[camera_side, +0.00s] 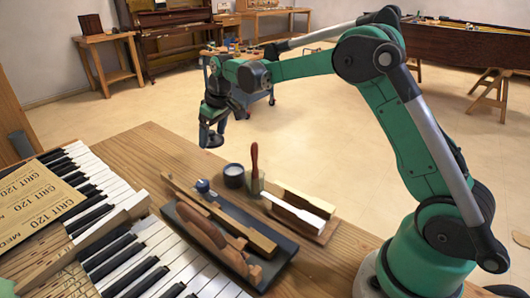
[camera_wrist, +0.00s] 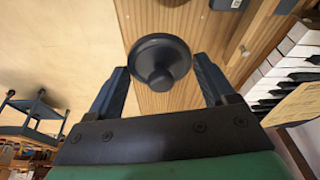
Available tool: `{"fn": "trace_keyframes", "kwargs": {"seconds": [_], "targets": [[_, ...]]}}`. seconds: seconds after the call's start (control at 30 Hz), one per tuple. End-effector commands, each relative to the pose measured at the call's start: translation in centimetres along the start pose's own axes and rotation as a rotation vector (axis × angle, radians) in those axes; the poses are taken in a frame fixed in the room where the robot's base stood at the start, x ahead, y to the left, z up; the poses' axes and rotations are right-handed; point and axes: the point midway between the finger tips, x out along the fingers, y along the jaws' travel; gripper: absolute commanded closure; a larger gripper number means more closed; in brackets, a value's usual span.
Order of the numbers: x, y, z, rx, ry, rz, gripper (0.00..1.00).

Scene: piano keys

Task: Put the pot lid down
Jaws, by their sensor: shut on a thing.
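The pot lid (camera_wrist: 160,62) is a small dark disc with a round knob, and it sits between the fingers of my gripper (camera_wrist: 160,78) in the wrist view. In the side view my gripper (camera_side: 212,126) points down, shut on the lid (camera_side: 212,141), which hangs in the air up and to the left of the open pot. The pot (camera_side: 234,176) is a small dark round vessel standing on the wooden bench. The lid is apart from the pot and the bench.
Near the pot stand a red-handled brush (camera_side: 255,160), a small blue-capped item (camera_side: 202,186) and a wooden block with a white piece (camera_side: 300,212). A dark tray (camera_side: 279,263) holds wooden tools. Piano keys (camera_side: 150,255) and sandpaper (camera_side: 35,195) lie left. Bare bench (camera_side: 150,155) shows behind.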

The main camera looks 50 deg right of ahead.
Motion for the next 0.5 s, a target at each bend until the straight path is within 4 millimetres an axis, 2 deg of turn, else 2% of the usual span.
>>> {"fn": "trace_keyframes", "kwargs": {"seconds": [0.1,0.37,0.5], "targets": [[2.7,0.0,0.7,0.0,0.0,0.0,0.8],[5.5,0.0,1.5,0.001,0.0,0.0,0.8],[7.6,0.0,2.1,0.001,0.0,0.0,0.8]]}}
